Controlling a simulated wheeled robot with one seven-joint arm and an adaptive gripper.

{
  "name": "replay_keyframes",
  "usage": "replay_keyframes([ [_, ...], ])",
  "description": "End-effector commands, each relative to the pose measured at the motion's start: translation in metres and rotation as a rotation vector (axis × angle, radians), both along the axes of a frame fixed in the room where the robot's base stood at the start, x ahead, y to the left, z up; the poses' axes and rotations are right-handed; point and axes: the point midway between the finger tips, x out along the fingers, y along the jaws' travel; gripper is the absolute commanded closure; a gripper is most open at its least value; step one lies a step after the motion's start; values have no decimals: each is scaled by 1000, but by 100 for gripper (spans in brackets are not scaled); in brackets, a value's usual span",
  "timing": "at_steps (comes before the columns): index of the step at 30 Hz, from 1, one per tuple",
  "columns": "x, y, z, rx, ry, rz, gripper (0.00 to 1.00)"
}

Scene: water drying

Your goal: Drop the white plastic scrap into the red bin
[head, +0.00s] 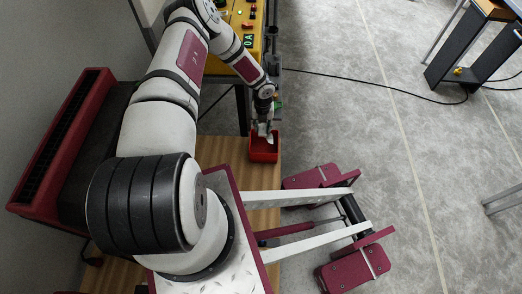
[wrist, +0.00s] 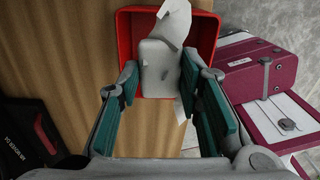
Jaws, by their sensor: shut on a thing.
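The white plastic scrap (wrist: 168,62) is held between the teal-padded fingers of my gripper (wrist: 160,84) in the wrist view. It is a pale, irregular piece that narrows at the top. The red bin (wrist: 208,35) lies behind and below it, with the scrap covering much of its inside. In the head view my gripper (head: 263,125) is over the far part of the red bin (head: 263,156), and the scrap (head: 268,137) shows pale below the fingers. The gap between scrap and bin floor cannot be judged.
The bin stands on a wooden surface (head: 212,150) near its right edge. A yellow control box (head: 243,22) stands beyond it. Maroon and white parts (wrist: 262,68) lie right of the bin in the wrist view. A black cable (head: 370,84) crosses the open grey floor.

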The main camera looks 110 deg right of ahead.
Motion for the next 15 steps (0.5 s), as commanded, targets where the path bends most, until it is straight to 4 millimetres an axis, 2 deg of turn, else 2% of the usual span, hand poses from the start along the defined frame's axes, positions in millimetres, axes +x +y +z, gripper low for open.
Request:
replay_keyframes([
  [9,-1,0,-1,0,1,0,82],
  [10,-1,0,-1,0,1,0,61],
  [12,-1,0,-1,0,1,0,45],
  [15,-1,0,-1,0,1,0,44],
])
